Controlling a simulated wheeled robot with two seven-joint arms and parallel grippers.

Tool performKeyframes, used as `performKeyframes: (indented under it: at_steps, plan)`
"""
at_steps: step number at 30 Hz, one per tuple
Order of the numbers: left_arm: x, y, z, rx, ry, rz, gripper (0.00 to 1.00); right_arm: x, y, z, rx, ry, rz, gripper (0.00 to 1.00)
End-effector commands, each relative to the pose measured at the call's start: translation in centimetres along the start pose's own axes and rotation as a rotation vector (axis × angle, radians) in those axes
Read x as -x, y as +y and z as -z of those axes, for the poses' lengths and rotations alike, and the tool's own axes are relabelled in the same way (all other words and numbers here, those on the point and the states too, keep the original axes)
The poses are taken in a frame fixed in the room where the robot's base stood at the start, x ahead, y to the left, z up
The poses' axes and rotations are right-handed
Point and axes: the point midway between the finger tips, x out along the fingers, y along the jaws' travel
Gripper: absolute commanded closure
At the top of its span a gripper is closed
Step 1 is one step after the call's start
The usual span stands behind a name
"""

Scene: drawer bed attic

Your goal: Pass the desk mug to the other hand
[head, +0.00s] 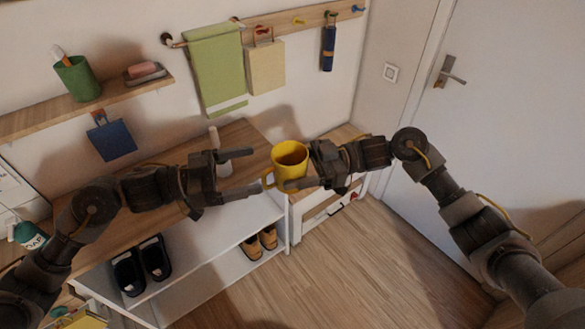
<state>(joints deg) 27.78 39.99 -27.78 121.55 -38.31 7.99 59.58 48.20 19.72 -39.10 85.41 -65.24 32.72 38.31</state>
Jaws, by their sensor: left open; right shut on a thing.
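The desk mug (288,159) is yellow with a dark inside and stands roughly upright in the air, in front of the wooden bench top. Its handle (268,178) points left. My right gripper (297,178) is shut on the mug from the right; one finger shows across the mug's lower front. My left gripper (240,172) is open, its two fingers pointing right towards the mug. Its lower fingertip is close to the handle; I cannot tell whether they touch. The mug hides part of the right gripper's fingers.
A shoe bench (250,133) with dark slippers (143,265) and brown shoes (260,243) lies below the arms. A shelf (50,113) with a green cup (77,79) is on the wall. A green towel (215,70) hangs behind. Wooden floor is free at right.

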Motion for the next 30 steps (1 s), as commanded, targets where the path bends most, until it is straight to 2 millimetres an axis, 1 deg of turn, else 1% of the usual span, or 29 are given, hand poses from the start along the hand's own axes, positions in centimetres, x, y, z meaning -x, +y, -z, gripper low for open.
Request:
performKeyframes:
  at_steps: [1, 3, 6, 9, 12, 16, 17, 20, 21, 23, 24, 26, 27, 29, 30]
  plan:
    - [1.1, -0.1, -0.1, 0.001, -0.003, 0.003, 0.12, 0.0, 0.0, 0.1, 0.001, 0.001, 0.000, 0.67]
    - [2.4, 0.0, -0.1, 0.001, -0.004, 0.001, 0.12, 0.0, 0.0, 0.1, 0.001, 0.001, 0.000, 0.67]
    - [3.8, 0.0, -0.1, 0.002, -0.003, 0.002, 0.12, 0.0, 0.0, 0.1, 0.001, 0.001, 0.000, 0.67]
    - [4.7, 0.0, 0.0, 0.000, -0.001, 0.001, 0.12, 0.0, 0.0, 0.1, 0.001, 0.001, 0.000, 0.67]
    - [5.2, 0.0, 0.0, 0.000, 0.000, -0.001, 0.12, 0.0, 0.0, 0.1, 0.001, 0.001, 0.000, 0.67]
    - [5.3, 0.1, -0.1, 0.003, 0.000, -0.001, 0.12, 0.0, 0.0, 0.1, 0.001, 0.001, 0.000, 0.67]
    - [5.3, 0.1, -0.3, 0.008, -0.002, -0.002, 0.12, 0.0, 0.0, 0.0, 0.001, 0.001, 0.000, 0.67]
    - [4.9, 1.1, -1.7, 0.054, 0.007, -0.009, 0.12, 0.0, 0.0, 0.0, 0.001, 0.001, 0.000, 0.67]
    - [4.4, 1.8, -2.6, 0.090, 0.022, -0.014, 0.12, 0.0, 0.0, 0.0, 0.001, 0.001, 0.000, 0.67]
    - [3.9, 1.7, -4.9, 0.175, 0.046, 0.010, 0.12, 0.0, 0.0, 0.0, 0.001, 0.001, 0.000, 0.67]
    - [3.6, 1.0, -6.7, 0.239, 0.062, 0.044, 0.12, 0.0, 0.0, 0.0, 0.001, 0.001, 0.000, 0.67]
    - [3.5, -0.2, -9.6, 0.330, 0.082, 0.108, 0.12, 0.0, 0.0, 0.1, 0.001, 0.001, 0.000, 0.67]
    - [3.6, -1.1, -11.8, 0.386, 0.090, 0.157, 0.12, 0.0, 0.0, 0.1, 0.001, 0.001, 0.000, 0.67]
    - [3.9, -2.2, -15.1, 0.454, 0.096, 0.234, 0.12, 0.0, 0.0, 0.1, 0.001, 0.001, 0.000, 0.67]
    - [4.1, -2.7, -17.4, 0.493, 0.094, 0.283, 0.12, 0.0, 0.0, 0.1, 0.001, 0.001, 0.000, 0.67]
